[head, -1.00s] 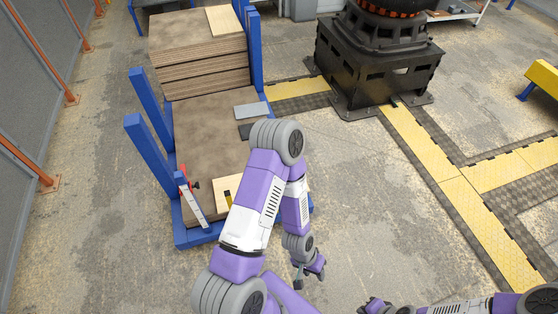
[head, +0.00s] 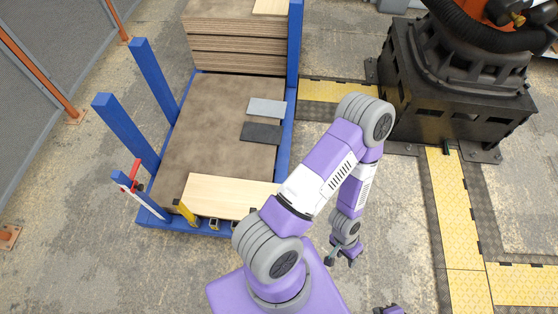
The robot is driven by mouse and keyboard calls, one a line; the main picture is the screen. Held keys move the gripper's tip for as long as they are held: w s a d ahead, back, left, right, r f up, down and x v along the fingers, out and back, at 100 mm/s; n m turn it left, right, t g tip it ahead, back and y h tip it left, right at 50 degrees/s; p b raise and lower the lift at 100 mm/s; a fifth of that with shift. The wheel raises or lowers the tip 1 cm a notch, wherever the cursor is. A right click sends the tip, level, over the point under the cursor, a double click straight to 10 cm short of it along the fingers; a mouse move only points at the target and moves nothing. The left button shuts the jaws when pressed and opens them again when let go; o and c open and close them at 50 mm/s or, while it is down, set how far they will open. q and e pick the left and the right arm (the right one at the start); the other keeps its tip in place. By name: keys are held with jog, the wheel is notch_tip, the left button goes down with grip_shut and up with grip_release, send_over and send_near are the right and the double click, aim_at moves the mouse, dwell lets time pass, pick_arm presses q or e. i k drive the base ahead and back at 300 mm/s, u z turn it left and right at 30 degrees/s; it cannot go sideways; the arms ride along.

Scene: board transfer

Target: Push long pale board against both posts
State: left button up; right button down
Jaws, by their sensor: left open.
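The long pale board (head: 222,192) lies on the near end of a large brown sheet (head: 210,125) in a blue rack. My arm hides its right end. Two blue posts (head: 126,132) (head: 153,78) stand along the rack's left side, and the board's visible left end is apart from both. Another blue post (head: 294,45) stands at the rack's far right. My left gripper (head: 343,262) hangs open and empty over the floor, right of the rack and clear of the board. Only a bit of my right gripper (head: 388,311) shows at the bottom edge; its jaws are cut off.
A light grey plate (head: 267,107) and a dark plate (head: 261,133) lie on the brown sheet. A red-handled tool (head: 132,180) and a yellow tool (head: 186,213) are at the near left corner. A stack of sheets (head: 235,45) is behind. A black machine base (head: 450,95) stands right.

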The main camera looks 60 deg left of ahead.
aim_at(225, 198)
jog(key=i, duration=1.45)
jog(key=u, duration=1.85)
jog(key=i, duration=1.85)
jog(key=u, duration=4)
jog(key=i, duration=0.5)
jog(key=u, duration=0.1)
